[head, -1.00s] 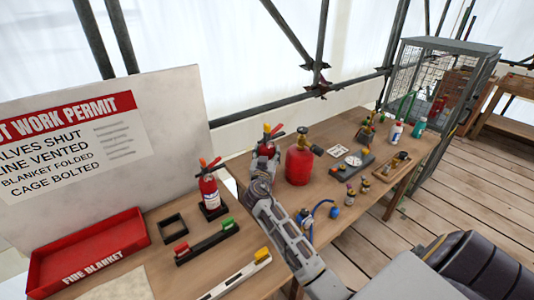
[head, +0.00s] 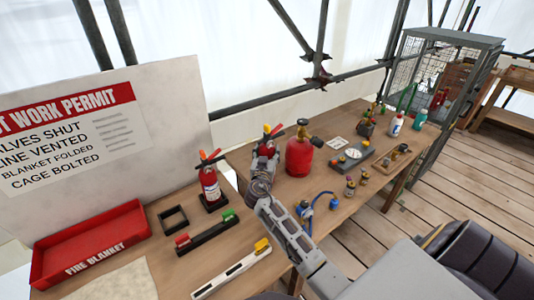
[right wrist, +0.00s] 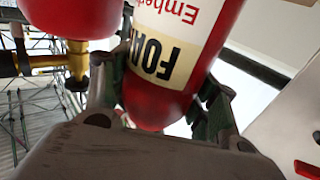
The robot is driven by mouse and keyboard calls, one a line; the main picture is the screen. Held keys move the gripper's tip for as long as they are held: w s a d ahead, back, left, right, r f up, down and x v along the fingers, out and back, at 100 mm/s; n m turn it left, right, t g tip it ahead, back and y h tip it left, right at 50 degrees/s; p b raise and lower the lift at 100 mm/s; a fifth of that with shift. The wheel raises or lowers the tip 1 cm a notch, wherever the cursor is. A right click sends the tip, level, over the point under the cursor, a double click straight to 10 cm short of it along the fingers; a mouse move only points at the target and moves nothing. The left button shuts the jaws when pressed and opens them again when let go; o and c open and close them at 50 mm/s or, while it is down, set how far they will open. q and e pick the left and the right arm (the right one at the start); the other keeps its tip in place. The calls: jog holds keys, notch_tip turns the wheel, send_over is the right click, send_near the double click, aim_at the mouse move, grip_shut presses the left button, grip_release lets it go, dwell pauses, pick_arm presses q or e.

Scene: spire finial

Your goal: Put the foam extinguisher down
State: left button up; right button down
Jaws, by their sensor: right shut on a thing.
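My right gripper (head: 264,158) is shut on the foam extinguisher (head: 267,136), which is red with a yellow tag at its top. In the right wrist view the foam extinguisher (right wrist: 165,70) sits between the fingers, its cream label reading "FOA", upside down in that picture. In the head view my gripper hides most of its body, so I cannot tell whether its base touches the table. A second red extinguisher (head: 209,186) stands upright in a black base to the left. An empty black square frame (head: 173,219) lies left of that. My left gripper is not in view.
A red gas cylinder (head: 299,157) stands close to the right of the held extinguisher. A red fire blanket tray (head: 92,243), a black rail (head: 207,234) and a white rail (head: 230,275) lie at the left front. A wire cage (head: 440,75) stands at the back right.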

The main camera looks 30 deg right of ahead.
jog(key=c, duration=0.8)
grip_release()
jog(key=o, duration=0.4)
jog(key=shift+r, duration=0.1)
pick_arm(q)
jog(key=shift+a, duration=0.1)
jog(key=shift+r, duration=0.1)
pick_arm(e)
jog(key=shift+s+a, duration=0.45)
jog(key=shift+s, duration=0.05)
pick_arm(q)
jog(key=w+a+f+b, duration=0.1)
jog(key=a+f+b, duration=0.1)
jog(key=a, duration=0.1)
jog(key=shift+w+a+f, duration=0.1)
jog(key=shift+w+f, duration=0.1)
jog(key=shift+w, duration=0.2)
pick_arm(e)
jog(key=v, duration=1)
jog(key=shift+s+a, duration=0.25)
jog(key=shift+a, duration=0.05)
